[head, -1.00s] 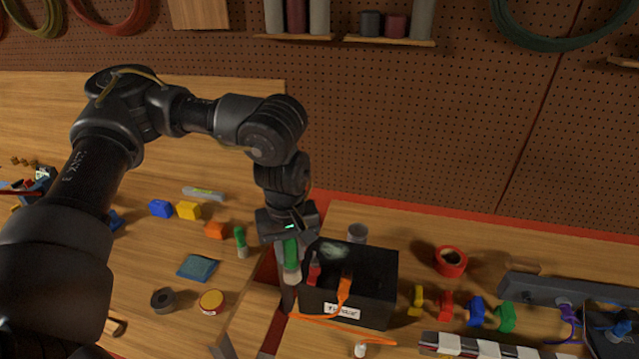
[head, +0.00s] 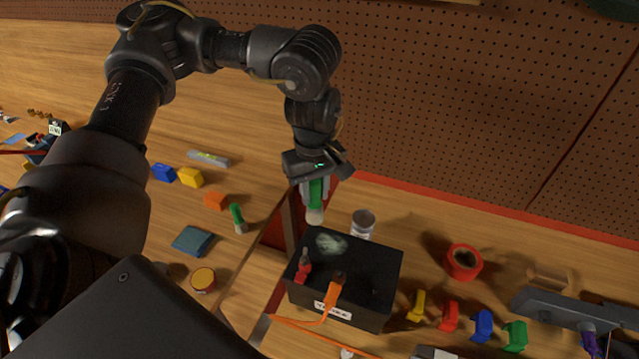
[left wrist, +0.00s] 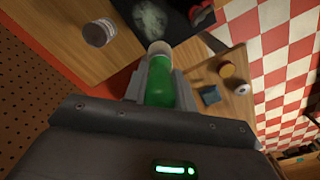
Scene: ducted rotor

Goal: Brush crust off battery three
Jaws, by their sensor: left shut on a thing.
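The black battery (head: 372,267) stands on the bench with a white label (head: 333,310) on its front side. A pale whitish crust patch (head: 330,243) lies on its top near the back left; the crust also shows in the left wrist view (left wrist: 149,18). A red clamp (head: 303,270) and an orange clamp (head: 332,295) sit on the battery's top. My left gripper (head: 314,190) is shut on a green-handled brush (left wrist: 160,88). The brush points down, its pale tip (head: 315,216) just behind and above the crust, seemingly apart from it. My right gripper is not in view.
A grey can (head: 363,224) stands right behind the battery. A red tape roll (head: 463,262) and several coloured clips lie to the right. A second green brush (head: 237,217), coloured blocks and a blue cloth (head: 193,241) lie left. Orange cable runs in front.

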